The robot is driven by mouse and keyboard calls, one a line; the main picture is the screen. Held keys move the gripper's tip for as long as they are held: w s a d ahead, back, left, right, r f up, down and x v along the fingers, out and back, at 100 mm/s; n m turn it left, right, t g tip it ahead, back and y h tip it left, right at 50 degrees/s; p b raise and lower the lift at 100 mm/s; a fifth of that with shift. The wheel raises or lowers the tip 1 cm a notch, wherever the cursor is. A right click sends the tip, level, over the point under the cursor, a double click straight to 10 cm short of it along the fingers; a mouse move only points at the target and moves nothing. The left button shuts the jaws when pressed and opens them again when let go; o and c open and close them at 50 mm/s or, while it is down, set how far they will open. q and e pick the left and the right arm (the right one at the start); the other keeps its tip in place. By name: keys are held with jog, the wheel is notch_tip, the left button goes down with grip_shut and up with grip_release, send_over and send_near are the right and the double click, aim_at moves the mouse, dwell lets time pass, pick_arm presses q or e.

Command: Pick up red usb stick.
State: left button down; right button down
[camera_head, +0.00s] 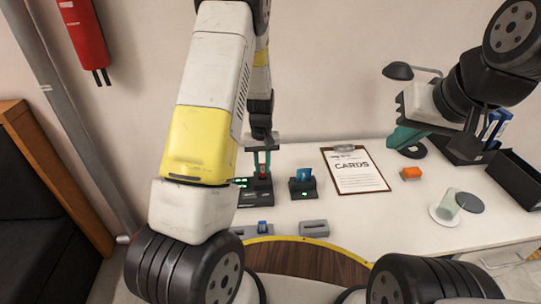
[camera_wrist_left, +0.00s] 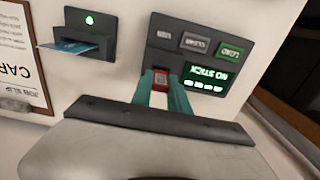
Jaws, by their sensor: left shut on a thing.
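The red usb stick (camera_wrist_left: 161,80) shows between the teal fingertips of my left gripper (camera_wrist_left: 163,92) in the left wrist view; the gripper is shut on it. In the head view the left gripper (camera_head: 262,161) points down over the black device (camera_head: 257,194), with a bit of red between its fingers. The stick is in front of the device's panel, whose screen (camera_wrist_left: 206,79) reads "NO STICK". I cannot tell whether the stick touches the device. My right gripper (camera_head: 404,137) is raised over the right of the table; its finger gap is not clear.
A card reader (camera_head: 303,189) with a blue card stands right of the device. Two grey holders (camera_head: 314,229) sit near the front edge, the left one with a blue item.

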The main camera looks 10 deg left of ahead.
pick_arm(q)
jog(key=shift+r, duration=0.85)
jog(key=s+d+r, duration=0.1)
jog(key=s+d, duration=0.2)
jog(key=s, duration=1.2)
jog(key=shift+s+d+r, duration=0.15)
jog(key=shift+s+d, duration=0.05)
jog(key=shift+s, duration=0.15)
jog(key=shift+r, duration=0.95)
jog(key=s+a, duration=0.3)
jog(key=shift+s, duration=0.1)
